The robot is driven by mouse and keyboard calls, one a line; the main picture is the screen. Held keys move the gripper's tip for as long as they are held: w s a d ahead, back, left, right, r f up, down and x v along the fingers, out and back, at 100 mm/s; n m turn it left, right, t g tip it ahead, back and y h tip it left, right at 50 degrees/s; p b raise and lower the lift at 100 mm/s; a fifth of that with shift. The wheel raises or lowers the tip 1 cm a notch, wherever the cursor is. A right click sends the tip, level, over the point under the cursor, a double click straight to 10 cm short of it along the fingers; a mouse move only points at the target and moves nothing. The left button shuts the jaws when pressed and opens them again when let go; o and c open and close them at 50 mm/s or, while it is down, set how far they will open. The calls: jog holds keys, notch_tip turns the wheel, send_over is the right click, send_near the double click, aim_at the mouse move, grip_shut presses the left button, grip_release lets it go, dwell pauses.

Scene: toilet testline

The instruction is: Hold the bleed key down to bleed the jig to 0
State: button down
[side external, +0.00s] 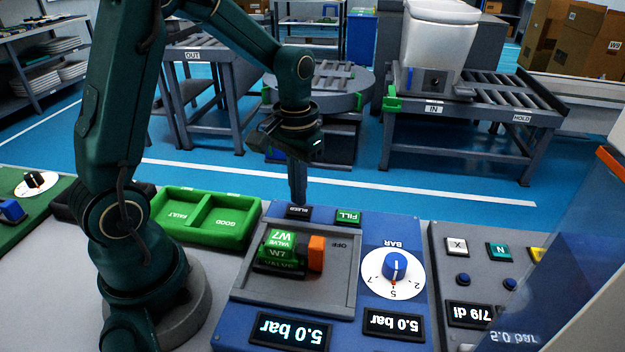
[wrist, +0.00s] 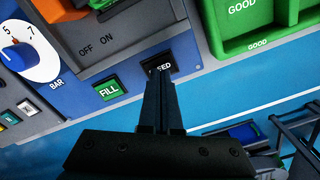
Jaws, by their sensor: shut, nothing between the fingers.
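The black bleed key (side external: 298,212) is at the back edge of the blue jig panel (side external: 243,284). In the wrist view the bleed key (wrist: 162,67) is partly covered by my fingertips. My gripper (side external: 297,201) is shut and empty, pointing down at the key; in the wrist view my gripper (wrist: 158,82) overlaps the key's near edge. I cannot tell whether the tips touch it. The large display (side external: 290,331) and the small display (side external: 394,323) both read 5.0 bar.
The green fill key (side external: 348,216) is right beside the bleed key. The dial with a blue knob (side external: 395,266) is on the panel's right. A green GOOD/FAULT tray (side external: 206,217) stands to the left. A grey panel (side external: 440,262) with keys stands to the right.

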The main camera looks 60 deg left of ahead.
aim_at(299, 210)
jog(key=shift+f, duration=0.15)
jog(key=shift+f, duration=0.35)
jog(key=shift+f, duration=0.5)
dwell(1.2)
jog(key=shift+r, duration=3.25)
